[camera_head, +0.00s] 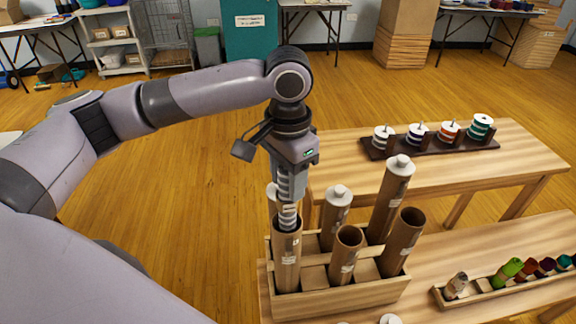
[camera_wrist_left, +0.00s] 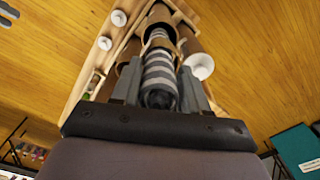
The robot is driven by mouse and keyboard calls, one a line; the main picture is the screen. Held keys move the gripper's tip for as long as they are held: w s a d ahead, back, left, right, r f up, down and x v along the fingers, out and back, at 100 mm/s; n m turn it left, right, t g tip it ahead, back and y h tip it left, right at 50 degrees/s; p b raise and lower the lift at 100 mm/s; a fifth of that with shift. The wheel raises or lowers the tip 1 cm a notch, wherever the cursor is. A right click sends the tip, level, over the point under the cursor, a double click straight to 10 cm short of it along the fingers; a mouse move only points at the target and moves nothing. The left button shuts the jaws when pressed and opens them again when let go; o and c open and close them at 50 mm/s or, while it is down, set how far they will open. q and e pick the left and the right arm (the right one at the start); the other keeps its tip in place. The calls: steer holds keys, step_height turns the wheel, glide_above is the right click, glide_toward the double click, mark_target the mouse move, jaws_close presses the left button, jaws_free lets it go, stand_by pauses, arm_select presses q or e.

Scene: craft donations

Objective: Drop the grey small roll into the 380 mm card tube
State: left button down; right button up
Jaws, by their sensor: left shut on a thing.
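The grey small roll (camera_head: 288,215), striped grey and white, is upright between the fingers of my left gripper (camera_head: 289,190). The gripper is shut on it. The roll's lower end is at the mouth of the front-left open card tube (camera_head: 287,262); I cannot tell how far inside it is. In the left wrist view the roll (camera_wrist_left: 159,75) points toward a brown tube mouth. Two more open tubes, a shorter one (camera_head: 346,258) and a taller one (camera_head: 403,243), stand to its right. Tube labels are too small to read. My right gripper is not in view.
The tubes stand in a wooden rack (camera_head: 340,298). Behind are white-capped tubes, including a tall one (camera_head: 391,200). A tray (camera_head: 505,288) with several small coloured rolls lies at right. A dark spool stand (camera_head: 430,146) is on the far table, whose front part is clear.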

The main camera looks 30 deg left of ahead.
arm_select(q)
steer(key=shift+f, duration=0.4)
steer(key=shift+c, duration=2.4)
jaws_free()
steer(key=shift+r, duration=3.6)
